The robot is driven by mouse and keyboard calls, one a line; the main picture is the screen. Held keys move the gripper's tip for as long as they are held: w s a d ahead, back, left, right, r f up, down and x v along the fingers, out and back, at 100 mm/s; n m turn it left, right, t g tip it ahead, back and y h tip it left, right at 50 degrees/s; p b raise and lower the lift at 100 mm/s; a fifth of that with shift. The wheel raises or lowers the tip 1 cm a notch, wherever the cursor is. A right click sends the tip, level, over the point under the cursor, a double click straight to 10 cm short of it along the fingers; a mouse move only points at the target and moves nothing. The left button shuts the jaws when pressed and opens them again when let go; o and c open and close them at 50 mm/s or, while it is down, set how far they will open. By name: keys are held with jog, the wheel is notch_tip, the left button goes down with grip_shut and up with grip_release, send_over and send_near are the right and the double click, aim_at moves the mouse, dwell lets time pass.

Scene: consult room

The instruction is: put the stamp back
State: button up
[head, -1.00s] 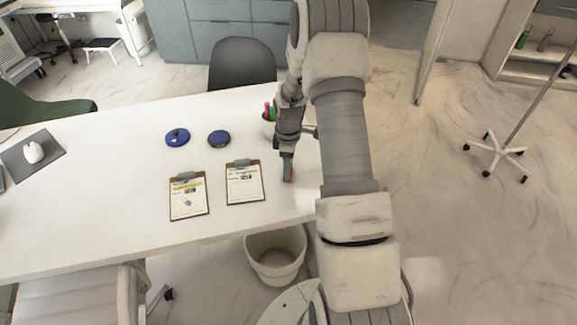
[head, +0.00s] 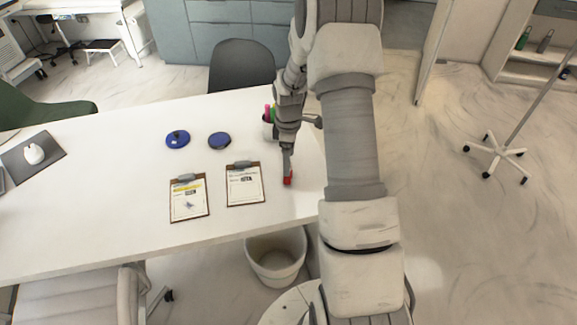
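A blue round pad (head: 177,139) lies on the white table, with a small dark upright piece on it that may be the stamp. A second blue round pad (head: 219,140) lies to its right with a flat dark top. My gripper (head: 287,176) points down over the right part of the table, right of the clipboards. A small red thing shows at its fingertips; I cannot tell whether it is held or part of the fingers. The finger gap is too small to read.
A holder with green and pink items (head: 268,115) stands behind my gripper, partly hidden. A bin (head: 275,262) stands below the table's front edge.

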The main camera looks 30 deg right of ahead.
jog(key=s+a+r+m+t, duration=0.1)
jog(key=s+a+r+m, duration=0.15)
jog(key=r, duration=0.55)
jog(key=s+a+r+m+t, duration=0.1)
jog(key=s+a+r, duration=0.2)
jog(key=r, duration=0.5)
jog(key=s+a+r+m, duration=0.1)
jog(key=s+a+r, duration=0.15)
jog(key=r, duration=0.65)
jog(key=s+a+r+m+t, duration=0.1)
jog(key=s+a+r+m, duration=0.1)
jog(key=s, duration=0.6)
jog(key=s+a+r+m+t, duration=0.2)
jog(key=s+a+r+m, duration=0.1)
jog(key=s, duration=0.6)
jog(key=shift+a+r+m+t+p, duration=0.3)
jog(key=shift+a+m+p, duration=0.1)
jog(key=shift+a+m, duration=0.4)
jog(key=shift+d, duration=0.1)
